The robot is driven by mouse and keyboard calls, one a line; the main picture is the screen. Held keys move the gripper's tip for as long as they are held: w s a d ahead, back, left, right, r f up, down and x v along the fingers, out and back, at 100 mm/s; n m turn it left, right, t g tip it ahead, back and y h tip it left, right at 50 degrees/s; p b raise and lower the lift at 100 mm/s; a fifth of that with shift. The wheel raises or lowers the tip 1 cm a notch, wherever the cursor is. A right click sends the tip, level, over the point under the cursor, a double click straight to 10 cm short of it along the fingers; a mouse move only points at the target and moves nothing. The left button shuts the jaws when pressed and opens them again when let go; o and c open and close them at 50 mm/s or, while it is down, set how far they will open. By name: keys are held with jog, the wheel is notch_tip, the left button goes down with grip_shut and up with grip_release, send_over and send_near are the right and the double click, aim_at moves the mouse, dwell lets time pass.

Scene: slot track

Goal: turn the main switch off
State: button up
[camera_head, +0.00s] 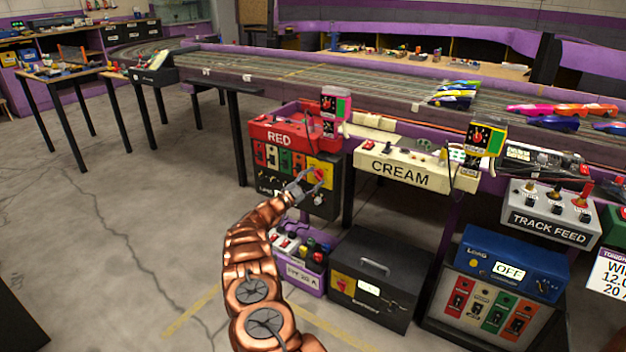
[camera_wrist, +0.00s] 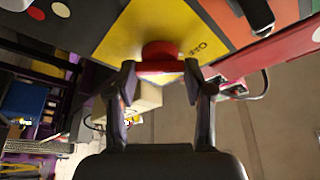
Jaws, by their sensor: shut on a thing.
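The main switch appears to be a red rotary knob (camera_head: 319,173) on a yellow plate (camera_head: 325,163), on the front of a dark box (camera_head: 283,187) below the RED controller. My gripper (camera_head: 306,188) is at this knob. In the wrist view, the red knob (camera_wrist: 160,57) sits between the two fingertips of my gripper (camera_wrist: 159,82), which are shut on its sides. The knob's exact turn position is hard to tell.
The RED box (camera_head: 279,136) is just above, and the CREAM box (camera_head: 402,172) is to the right. A purple crate (camera_head: 304,279) and a black case (camera_head: 374,276) with another yellow-plated switch stand on the floor below.

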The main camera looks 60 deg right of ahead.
dwell(0.5)
jog(key=o, duration=1.2)
jog(key=shift+c, duration=0.2)
jog(key=v, duration=1.2)
